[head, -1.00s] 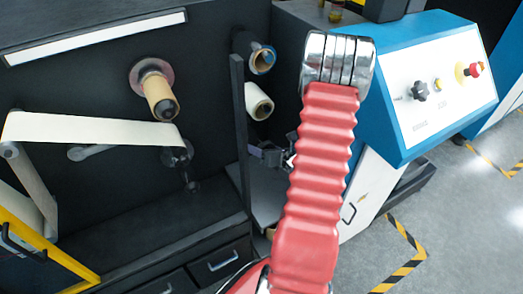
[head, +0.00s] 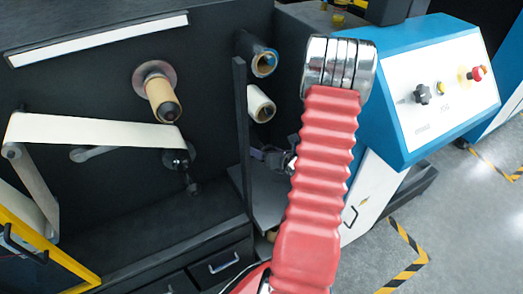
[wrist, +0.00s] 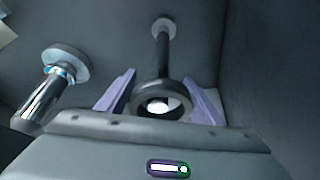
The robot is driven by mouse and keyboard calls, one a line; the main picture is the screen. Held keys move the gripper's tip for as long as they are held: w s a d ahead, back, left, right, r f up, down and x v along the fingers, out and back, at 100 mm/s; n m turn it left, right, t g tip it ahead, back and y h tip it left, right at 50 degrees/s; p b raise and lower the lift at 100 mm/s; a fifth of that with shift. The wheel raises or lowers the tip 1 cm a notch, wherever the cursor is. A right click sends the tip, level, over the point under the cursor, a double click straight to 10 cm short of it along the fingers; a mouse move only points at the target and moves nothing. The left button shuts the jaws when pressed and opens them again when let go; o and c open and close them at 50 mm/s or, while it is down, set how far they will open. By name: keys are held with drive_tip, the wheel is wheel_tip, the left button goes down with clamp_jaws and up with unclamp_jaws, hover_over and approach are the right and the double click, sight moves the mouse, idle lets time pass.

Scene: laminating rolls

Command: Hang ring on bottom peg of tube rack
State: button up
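In the wrist view a dark grey ring (wrist: 162,100) sits between the two purple fingers of my gripper (wrist: 161,92), which close in on its sides. A thin black peg (wrist: 163,52) with a pale round flange runs from the wall toward the ring; its near end meets the ring's upper edge. I cannot tell whether the ring is around the peg or in front of it. In the head view my gripper (head: 270,156) is low, right of the dark upright panel, mostly hidden by my red arm; the ring cannot be made out there.
A shiny chrome peg (wrist: 44,92) sticks out left of the ring. In the head view, an upper tube (head: 264,63) and a lower tube (head: 260,103) are above my gripper. A dark upright panel (head: 240,135) stands close on its left, and a blue control console (head: 400,85) on the right.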

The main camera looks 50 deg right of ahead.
drive_tip(key=o, duration=0.4)
drive_tip(key=v, duration=1.3)
drive_tip(key=shift+s, duration=0.4)
idle(0.3)
